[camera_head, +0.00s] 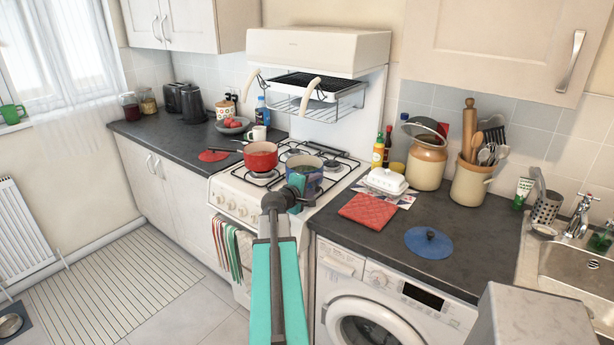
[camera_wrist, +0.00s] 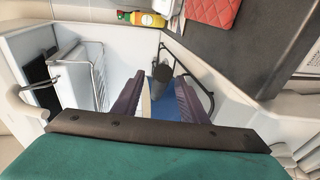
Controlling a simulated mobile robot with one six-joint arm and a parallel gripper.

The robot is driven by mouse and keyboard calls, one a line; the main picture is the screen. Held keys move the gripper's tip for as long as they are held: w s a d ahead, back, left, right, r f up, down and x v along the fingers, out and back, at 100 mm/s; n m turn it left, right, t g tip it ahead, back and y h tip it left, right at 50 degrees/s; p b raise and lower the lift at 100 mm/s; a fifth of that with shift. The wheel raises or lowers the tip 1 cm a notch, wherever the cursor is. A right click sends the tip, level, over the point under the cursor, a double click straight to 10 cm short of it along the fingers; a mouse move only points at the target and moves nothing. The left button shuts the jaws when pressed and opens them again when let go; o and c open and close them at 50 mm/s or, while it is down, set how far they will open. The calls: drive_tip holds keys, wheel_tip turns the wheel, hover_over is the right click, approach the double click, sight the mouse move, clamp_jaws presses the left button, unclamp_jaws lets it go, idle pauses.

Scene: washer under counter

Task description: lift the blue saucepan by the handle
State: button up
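The blue saucepan (camera_head: 311,177) stands on the front right burner of the white stove in the head view. My arm and gripper (camera_head: 296,196) cover part of it, and its handle is hard to make out there. In the wrist view, my gripper (camera_wrist: 158,88) has its two purple fingers spread, with a gap between them. A dark piece (camera_wrist: 162,72), seemingly the saucepan's handle, shows in that gap. Blue saucepan surface (camera_wrist: 186,108) shows below it, partly behind the right finger. I cannot tell whether either finger touches the handle.
A red saucepan (camera_head: 261,156) stands on the burner to the left. The butter dish (camera_head: 386,181), red cloth (camera_head: 367,210) and blue lid (camera_head: 429,242) lie on the right counter. A grill rack (camera_head: 320,103) is above the stove.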

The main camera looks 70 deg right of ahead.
drive_tip(key=p+x, duration=0.2)
drive_tip(key=x, duration=0.2)
drive_tip(key=shift+s+d, duration=0.1)
drive_tip(key=shift+d, duration=0.3)
idle(0.4)
clamp_jaws()
idle(1.1)
drive_tip(key=shift+r, duration=0.1)
